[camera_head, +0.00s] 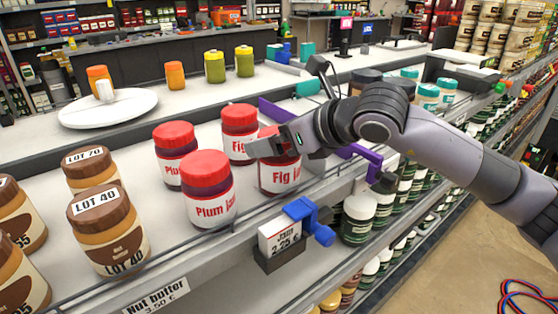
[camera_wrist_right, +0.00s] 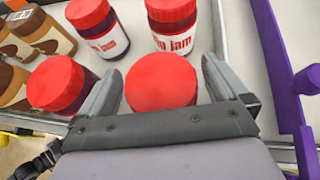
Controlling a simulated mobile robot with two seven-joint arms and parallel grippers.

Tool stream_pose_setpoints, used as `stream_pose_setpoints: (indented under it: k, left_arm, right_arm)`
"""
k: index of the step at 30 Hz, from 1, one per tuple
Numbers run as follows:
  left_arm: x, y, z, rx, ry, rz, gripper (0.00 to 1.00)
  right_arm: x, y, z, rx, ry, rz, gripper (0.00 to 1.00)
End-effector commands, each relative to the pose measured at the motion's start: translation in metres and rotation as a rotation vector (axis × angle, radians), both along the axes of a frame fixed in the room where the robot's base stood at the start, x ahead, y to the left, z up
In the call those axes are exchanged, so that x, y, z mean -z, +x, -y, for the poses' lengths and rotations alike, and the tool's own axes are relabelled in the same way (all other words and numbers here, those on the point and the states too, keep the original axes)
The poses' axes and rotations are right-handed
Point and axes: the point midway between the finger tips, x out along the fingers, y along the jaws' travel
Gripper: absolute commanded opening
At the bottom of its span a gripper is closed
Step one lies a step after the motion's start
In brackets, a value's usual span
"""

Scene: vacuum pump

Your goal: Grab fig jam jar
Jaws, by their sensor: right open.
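The front fig jam jar (camera_head: 280,178), with a red lid and white label, stands upright on the shelf. My right gripper (camera_head: 264,147) is over its top and partly hides its lid. In the right wrist view the red lid (camera_wrist_right: 162,82) lies between the two open fingers of my right gripper (camera_wrist_right: 161,68), with a gap visible on the left side. A second fig jam jar (camera_head: 239,132) stands just behind; it also shows in the right wrist view (camera_wrist_right: 171,28). My left gripper is not in view.
Plum jam jars (camera_head: 208,192) (camera_head: 174,150) stand to the left, one close to my finger in the wrist view (camera_wrist_right: 57,84). Brown-lidded nut butter jars (camera_head: 105,230) are farther left. A purple divider (camera_head: 362,155) runs on the right. A price tag holder (camera_head: 282,240) is on the front edge.

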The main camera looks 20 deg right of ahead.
Motion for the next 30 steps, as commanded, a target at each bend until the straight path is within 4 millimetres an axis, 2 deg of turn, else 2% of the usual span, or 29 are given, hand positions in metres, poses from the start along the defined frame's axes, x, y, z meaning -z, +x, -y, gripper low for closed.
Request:
stream_pose_setpoints:
  k: [1,9,17,22,26,30]
  left_arm:
    - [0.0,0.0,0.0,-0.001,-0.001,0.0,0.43]
    - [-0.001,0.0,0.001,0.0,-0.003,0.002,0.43]
    - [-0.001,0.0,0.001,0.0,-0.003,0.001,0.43]
    - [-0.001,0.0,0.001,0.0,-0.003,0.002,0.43]
    - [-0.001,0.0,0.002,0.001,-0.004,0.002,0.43]
    - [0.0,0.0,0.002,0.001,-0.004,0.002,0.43]
  right_arm:
    - [0.0,0.0,0.0,0.0,0.0,0.0,0.94]
    - [0.0,0.0,0.0,0.0,0.0,0.0,0.08]
    - [-0.004,0.0,0.0,0.0,0.002,0.006,0.08]
    - [-0.014,0.0,0.0,0.0,0.004,0.008,0.08]
    - [-0.032,0.0,-0.001,-0.001,0.003,0.011,0.08]
    - [-0.063,0.0,-0.001,-0.001,0.005,0.012,0.08]
